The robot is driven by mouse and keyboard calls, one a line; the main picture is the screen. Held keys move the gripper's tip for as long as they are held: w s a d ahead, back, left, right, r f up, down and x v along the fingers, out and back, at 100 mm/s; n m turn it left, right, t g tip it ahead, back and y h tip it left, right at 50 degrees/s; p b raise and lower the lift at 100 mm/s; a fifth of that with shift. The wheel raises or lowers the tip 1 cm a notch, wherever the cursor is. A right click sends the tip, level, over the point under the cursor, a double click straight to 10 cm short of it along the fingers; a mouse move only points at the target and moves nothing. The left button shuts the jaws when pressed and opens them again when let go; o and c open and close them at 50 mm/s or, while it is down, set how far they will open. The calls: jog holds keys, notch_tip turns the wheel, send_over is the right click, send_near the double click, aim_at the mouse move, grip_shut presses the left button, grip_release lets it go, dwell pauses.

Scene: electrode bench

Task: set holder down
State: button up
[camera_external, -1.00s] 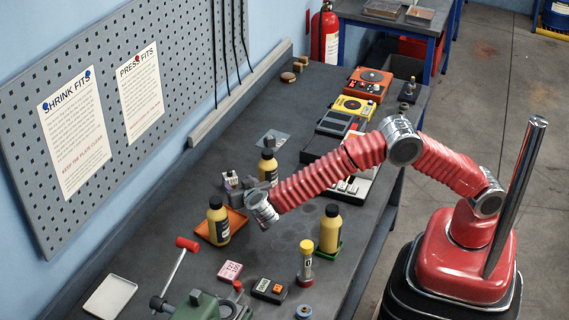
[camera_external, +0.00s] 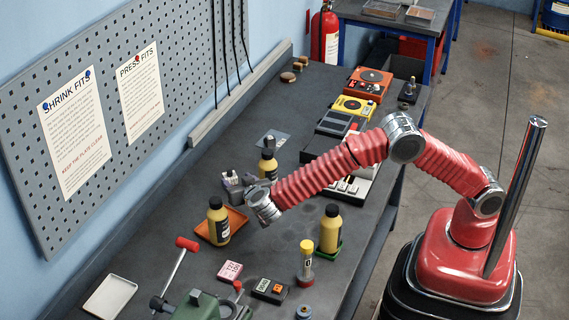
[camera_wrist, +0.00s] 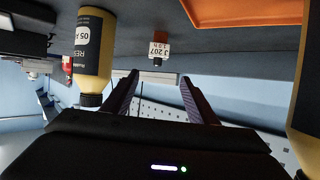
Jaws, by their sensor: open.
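My gripper (camera_external: 262,204) is low over the bench, between the orange tray and the rear yellow bottle. In the wrist view its two dark fingers (camera_wrist: 163,92) are apart with nothing between them. That view is upside down. A small piece with a white "J 207" label and a dark tip (camera_wrist: 159,48) stands on the bench beyond the fingers, apart from them. I take it as the holder, but cannot be sure. In the external view a grey piece with pale tops (camera_external: 233,182) stands just behind my gripper, partly hidden.
Yellow bottles stand close on both sides: one on the orange tray (camera_external: 237,217), one behind my gripper (camera_external: 268,167). Another (camera_external: 330,230) is on a green base. A pink block (camera_external: 230,270) and a dark meter (camera_external: 270,289) lie in front. Bare bench lies before the gripper.

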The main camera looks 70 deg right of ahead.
notch_tip(320, 180, up, 17)
jog(key=w+d+n+t+y, duration=0.3)
jog(key=t+y, duration=0.2)
jog(key=s+d+r+n+y, duration=0.2)
jog(key=s+r+n+y, duration=0.2)
jog(key=s+r+y, duration=0.35)
jog(key=s+d+f+g+h, duration=0.1)
jog(key=s+d+f+g, duration=0.2)
jog(key=s, duration=1)
jog(key=s+d+f+n+g+h, duration=0.1)
jog(key=s+d+f+g, duration=0.2)
jog(key=s+d+f, duration=0.4)
jog(key=s+d+f+n+g+h, duration=0.1)
jog(key=s+d+f+g, duration=0.2)
jog(key=s, duration=1.8)
jog(key=d+f, duration=0.2)
jog(key=d, duration=0.1)
jog(key=shift+d, duration=0.4)
jog(key=shift+s+f, duration=0.1)
